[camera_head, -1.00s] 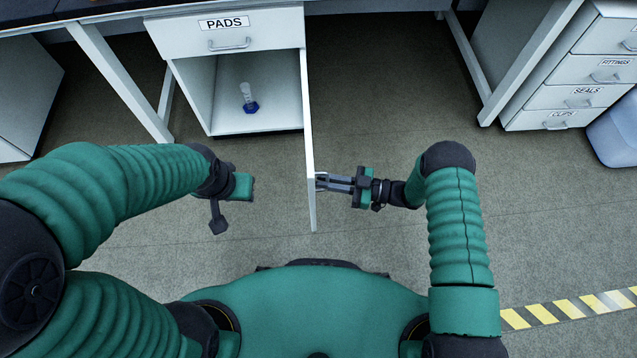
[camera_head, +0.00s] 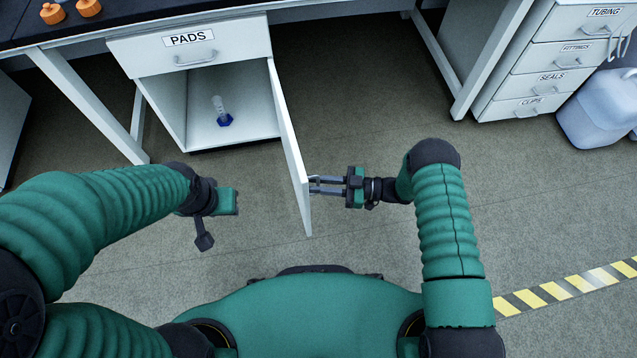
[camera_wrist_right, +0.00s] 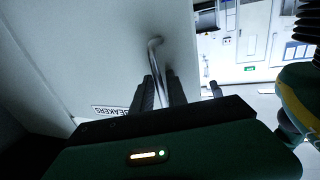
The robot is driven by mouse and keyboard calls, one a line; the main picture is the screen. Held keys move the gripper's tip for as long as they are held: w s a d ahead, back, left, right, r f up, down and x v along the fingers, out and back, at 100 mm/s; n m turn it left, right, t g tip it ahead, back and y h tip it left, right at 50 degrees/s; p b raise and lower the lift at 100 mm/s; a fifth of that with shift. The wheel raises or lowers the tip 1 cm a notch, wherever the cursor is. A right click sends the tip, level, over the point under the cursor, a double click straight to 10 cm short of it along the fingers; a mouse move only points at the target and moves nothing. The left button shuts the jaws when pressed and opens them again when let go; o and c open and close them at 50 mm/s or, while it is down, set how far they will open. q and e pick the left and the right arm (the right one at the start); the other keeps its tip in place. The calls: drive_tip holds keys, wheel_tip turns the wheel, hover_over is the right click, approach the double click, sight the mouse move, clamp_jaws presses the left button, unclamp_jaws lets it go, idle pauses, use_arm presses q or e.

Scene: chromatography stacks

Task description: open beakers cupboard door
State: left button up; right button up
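The beakers cupboard door (camera_head: 291,150) stands wide open, hinged at the right side of the white cupboard (camera_head: 174,105) under the PADS drawer. In the right wrist view the door's outer face (camera_wrist_right: 115,50) shows a partly hidden BEAKERS label (camera_wrist_right: 122,111) and a curved metal handle (camera_wrist_right: 154,55). My right gripper (camera_head: 313,184) is at the door's outer face near its free edge. Its two fingers lie on either side of the handle and appear shut on it. My left gripper (camera_head: 212,222) hangs left of the door, holding nothing visible; its finger opening is unclear.
A clear cylinder with a blue base (camera_head: 222,112) stands inside the cupboard. Drawers (camera_head: 545,75) and a pale jerrycan (camera_head: 600,108) are at the right. Bench legs (camera_head: 90,105) flank the cupboard. Floor right of my right gripper is clear up to the striped tape (camera_head: 555,291).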

drive_tip(key=s+d+p, duration=0.2)
drive_tip(key=d, duration=1.4)
drive_tip(key=shift+d+p, duration=0.35)
drive_tip(key=shift+d, duration=0.05)
